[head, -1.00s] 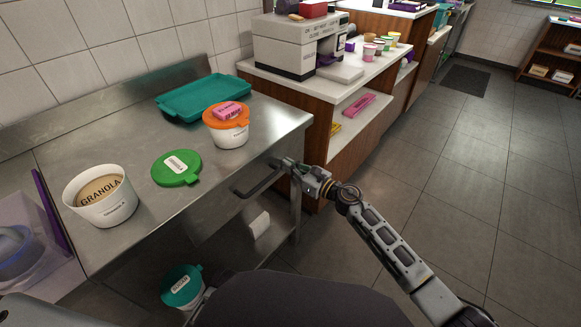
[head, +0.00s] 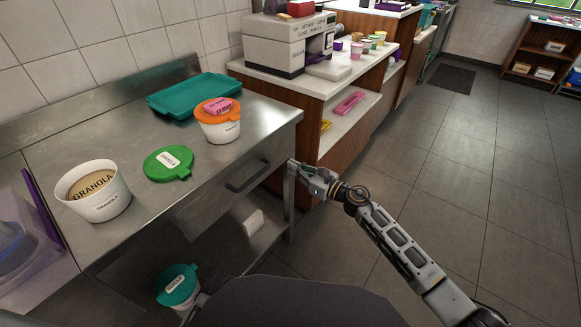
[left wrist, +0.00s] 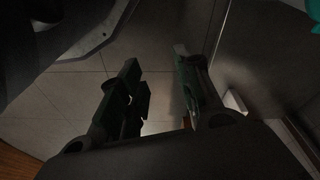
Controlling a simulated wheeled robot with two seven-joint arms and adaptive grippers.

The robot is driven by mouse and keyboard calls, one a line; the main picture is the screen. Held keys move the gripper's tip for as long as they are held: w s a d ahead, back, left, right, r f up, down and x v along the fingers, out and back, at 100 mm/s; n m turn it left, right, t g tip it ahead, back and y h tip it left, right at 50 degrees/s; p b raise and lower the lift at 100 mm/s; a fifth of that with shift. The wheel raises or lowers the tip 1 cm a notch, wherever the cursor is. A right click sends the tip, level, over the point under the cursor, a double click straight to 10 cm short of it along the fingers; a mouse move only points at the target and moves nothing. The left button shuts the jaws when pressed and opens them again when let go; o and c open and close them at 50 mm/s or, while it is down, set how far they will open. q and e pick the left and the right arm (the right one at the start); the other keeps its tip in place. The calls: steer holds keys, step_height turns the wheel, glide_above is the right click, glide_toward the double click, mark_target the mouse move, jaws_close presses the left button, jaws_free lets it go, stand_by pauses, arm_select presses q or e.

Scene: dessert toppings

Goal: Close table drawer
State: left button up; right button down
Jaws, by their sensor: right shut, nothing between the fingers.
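The steel table's drawer front (head: 228,192) is in the head view, below the tabletop's front edge. It looks flush with the table, with a dark bar handle (head: 248,177) on it. My right gripper (head: 296,167) is shut and empty. It is at the table's right front corner, to the right of the handle and apart from it. My left gripper (left wrist: 158,60) shows only in the left wrist view. Its two dark fingers stand apart with floor visible between them. That view is dim.
On the steel table (head: 130,216) are a granola tub (head: 98,202), a green lid (head: 168,164), an orange-lidded tub (head: 220,130) and a teal tray (head: 190,92). A teal-lidded tub (head: 178,286) sits below. A wooden counter (head: 300,84) adjoins at right; the floor (head: 470,190) beyond is clear.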

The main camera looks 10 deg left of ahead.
arm_select(q)
steer(key=shift+f, duration=0.3)
arm_select(e)
steer(key=v, duration=0.8)
steer(key=shift+s+d+r, duration=0.1)
steer(key=shift+d+r, duration=0.05)
